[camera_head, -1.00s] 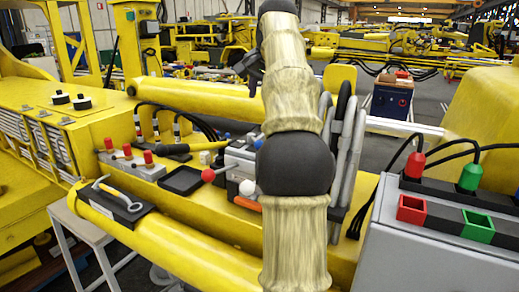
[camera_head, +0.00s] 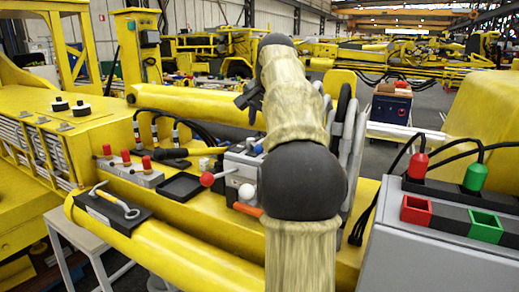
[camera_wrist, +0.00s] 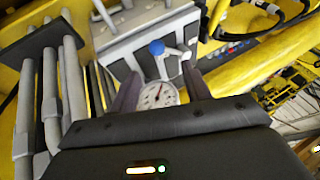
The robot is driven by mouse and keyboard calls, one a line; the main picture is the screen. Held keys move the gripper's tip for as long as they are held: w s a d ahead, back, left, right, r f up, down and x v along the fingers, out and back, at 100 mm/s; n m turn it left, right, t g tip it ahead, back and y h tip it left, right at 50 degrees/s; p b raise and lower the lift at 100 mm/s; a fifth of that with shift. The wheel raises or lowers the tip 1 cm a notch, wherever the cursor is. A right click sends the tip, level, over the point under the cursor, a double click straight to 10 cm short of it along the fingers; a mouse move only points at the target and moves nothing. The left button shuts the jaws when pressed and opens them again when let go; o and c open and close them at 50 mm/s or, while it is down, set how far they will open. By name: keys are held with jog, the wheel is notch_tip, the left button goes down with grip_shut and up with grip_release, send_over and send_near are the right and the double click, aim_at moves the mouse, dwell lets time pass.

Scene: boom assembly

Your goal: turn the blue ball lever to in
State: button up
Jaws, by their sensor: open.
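The blue ball (camera_wrist: 156,47) tops a short grey lever on a grey valve block (camera_wrist: 122,40) in the wrist view. It lies just beyond and between the two dark fingers of my gripper (camera_wrist: 160,78), which are apart with nothing between them touching both. I cannot tell how far the ball is in depth. In the head view, my gripper (camera_head: 248,98) is a small dark shape above the lever block (camera_head: 240,165), partly behind my arm. A blue spot beside my arm may be the ball; the arm hides part of the block.
Grey pipes (camera_wrist: 50,100) stand at left in the wrist view.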

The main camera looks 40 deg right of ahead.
jog(key=x, duration=0.5)
jog(key=p+x, duration=0.1)
jog(key=x, duration=0.2)
jog(key=shift+s+f, duration=0.1)
jog(key=shift+f, duration=0.35)
jog(key=shift+c, duration=0.2)
jog(key=shift+a, duration=0.1)
grip_shut()
